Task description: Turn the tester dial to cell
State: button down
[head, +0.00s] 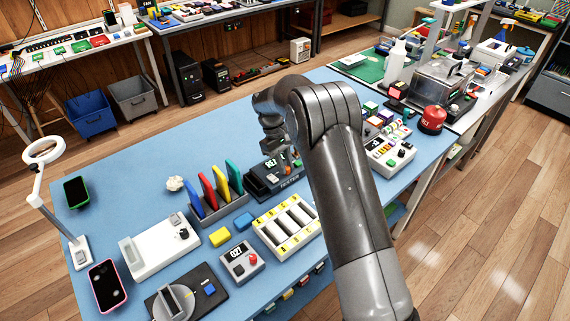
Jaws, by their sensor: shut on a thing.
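The tester (262,183) is a black box with light lettering on its front edge. It stands on the blue bench mat just right of the coloured upright dividers. My gripper (284,156) points down over the tester's right part, with my arm coming in from the front right. The gripper is small and partly hidden by my wrist. It is shut on the tester dial, which is largely hidden behind the fingers. The dial's pointing direction and its markings cannot be read. A small orange-red piece (297,164) shows beside the fingertips.
A rack with red, yellow, green and blue dividers (222,210) stands close left of the tester. A white tray with several slots (288,226) lies in front. A white device (390,157) with buttons lies right of my arm. Clear blue mat (150,150) lies at back left.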

jog(key=m, duration=0.2)
jog(key=m+g+y, duration=0.1)
jog(key=m, duration=0.1)
jog(key=shift+w+d+m, duration=0.1)
jog(key=shift+d+m, duration=0.05)
jog(key=shift+m, duration=0.15)
jog(key=m+y, duration=0.2)
jog(key=m, duration=0.2)
jog(key=shift+g, duration=0.3)
jog(key=shift+m, duration=0.4)
jog(key=c, duration=1.3)
grip_release()
jog(key=shift+d, duration=0.1)
jog(key=v, duration=1)
jog(key=shift+w+r, duration=0.1)
jog(key=shift+r, duration=0.3)
jog(key=shift+d, duration=0.1)
